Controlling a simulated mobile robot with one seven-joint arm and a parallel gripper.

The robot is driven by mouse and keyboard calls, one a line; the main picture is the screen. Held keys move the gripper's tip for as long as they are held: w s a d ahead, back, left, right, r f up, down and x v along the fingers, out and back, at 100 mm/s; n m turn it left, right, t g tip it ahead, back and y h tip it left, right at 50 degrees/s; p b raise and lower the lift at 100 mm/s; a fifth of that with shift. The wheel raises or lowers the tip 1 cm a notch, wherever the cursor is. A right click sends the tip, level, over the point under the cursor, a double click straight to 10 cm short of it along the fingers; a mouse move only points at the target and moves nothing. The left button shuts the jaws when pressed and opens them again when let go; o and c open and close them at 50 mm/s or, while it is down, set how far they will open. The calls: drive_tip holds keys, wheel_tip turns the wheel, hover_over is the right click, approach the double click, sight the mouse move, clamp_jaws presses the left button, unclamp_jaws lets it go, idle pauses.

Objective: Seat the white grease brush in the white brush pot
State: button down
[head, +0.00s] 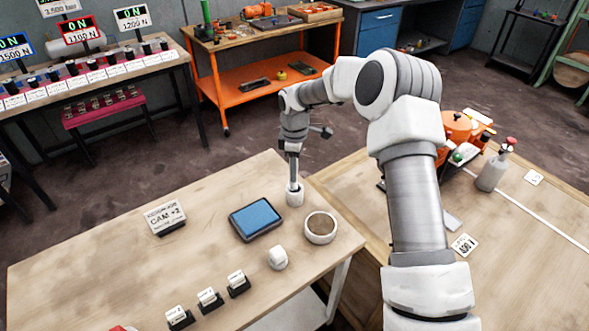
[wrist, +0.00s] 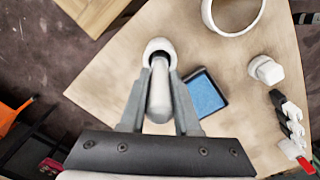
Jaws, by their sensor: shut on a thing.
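My gripper (wrist: 159,76) is shut on the white grease brush (wrist: 159,98), whose pale rounded handle lies between the two grey fingers. In the head view my gripper (head: 294,181) points straight down over the white brush pot (head: 295,197), near the table's far right corner. In the wrist view the pot (wrist: 150,46) shows as a white rim around a dark opening, and the brush lines up with that opening. The brush's lower end is hidden, so I cannot tell how deep it sits in the pot.
A blue-topped tray (head: 256,220) lies left of the pot. A white round dish (head: 320,228) with a brown inside and a white knob-like piece (head: 277,257) stand nearer. Several small labelled blocks (head: 208,298) line the front. A sign (head: 166,217) stands left; the table's left is clear.

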drive_tip(key=shift+f, duration=0.1)
drive_tip(key=c, duration=0.6)
unclamp_jaws()
wheel_tip(320, 180, up, 17)
drive_tip(key=s+d+r+m+t, duration=0.2)
drive_tip(key=s+d+r+m, duration=0.2)
drive_tip(key=s+r, duration=0.55)
drive_tip(key=s+d+m+t, duration=0.1)
drive_tip(key=s+m, duration=0.3)
drive_tip(key=s, duration=0.4)
drive_tip(key=s+d+m+t, duration=0.1)
drive_tip(key=s+d+m, duration=0.3)
drive_tip(key=s, duration=0.5)
drive_tip(key=s+d+m+t, duration=0.1)
drive_tip(key=s+d+m, duration=0.2)
drive_tip(key=s, duration=0.5)
drive_tip(key=shift+s+m+t, duration=0.25)
drive_tip(key=shift+m+t, duration=0.05)
drive_tip(key=shift+m, duration=0.1)
